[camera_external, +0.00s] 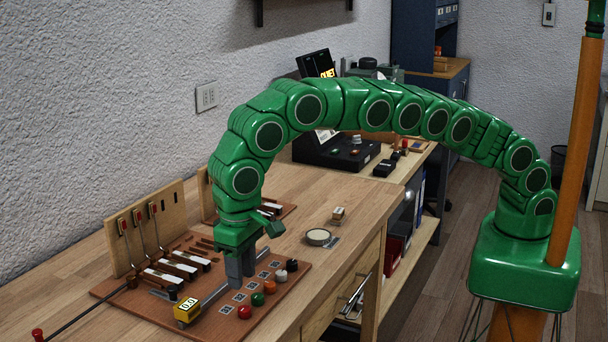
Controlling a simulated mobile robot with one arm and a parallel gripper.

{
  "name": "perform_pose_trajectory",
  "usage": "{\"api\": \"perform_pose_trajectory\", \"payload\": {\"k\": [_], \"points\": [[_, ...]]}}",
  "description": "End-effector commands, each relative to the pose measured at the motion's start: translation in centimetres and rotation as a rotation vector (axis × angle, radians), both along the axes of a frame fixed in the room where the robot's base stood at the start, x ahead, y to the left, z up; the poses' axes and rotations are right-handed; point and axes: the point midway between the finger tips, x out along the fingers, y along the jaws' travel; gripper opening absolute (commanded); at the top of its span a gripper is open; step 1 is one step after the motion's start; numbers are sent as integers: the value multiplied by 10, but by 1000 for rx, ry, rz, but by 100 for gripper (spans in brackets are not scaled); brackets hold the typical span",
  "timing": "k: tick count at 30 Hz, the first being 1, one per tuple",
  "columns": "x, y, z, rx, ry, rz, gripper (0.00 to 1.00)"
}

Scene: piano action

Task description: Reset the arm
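My green arm arches from its base at the right over to the workbench. My gripper (240,272) points down over the reddish-brown board (205,328) of the piano action. Its grey fingers reach down close to the board, beside a grey bar with a yellow block (187,310) marked 0.0 at its near end. I cannot tell whether the fingers touch the bar, or whether they are apart or closed on it. The piano action (170,268) has white-topped keys, dark wooden parts and red-tipped hammers against an upright wooden panel (168,220).
Several coloured knobs (257,299) stand on the board's right side. A round pale dish (318,237) and a small wooden block (338,213) lie farther back. A black device (340,150) stands behind my arm. A dark rod with a red knob (38,334) sticks out at left.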

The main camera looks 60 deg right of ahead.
Motion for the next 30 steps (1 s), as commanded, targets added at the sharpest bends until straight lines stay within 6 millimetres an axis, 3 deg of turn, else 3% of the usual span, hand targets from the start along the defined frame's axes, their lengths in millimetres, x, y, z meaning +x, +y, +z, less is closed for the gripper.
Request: {"api": "perform_pose_trajectory", "payload": {"k": [7, 11, 14, 21, 30], "points": [[1, -1, 0, 0, 0, -1, 38], [9, -13, 6, -5, -4, -10, 38], [23, -34, 18, -12, -12, -24, 38], [58, -107, 51, -36, -26, -68, 38], [83, -203, 90, -58, -32, -120, 38]]}}
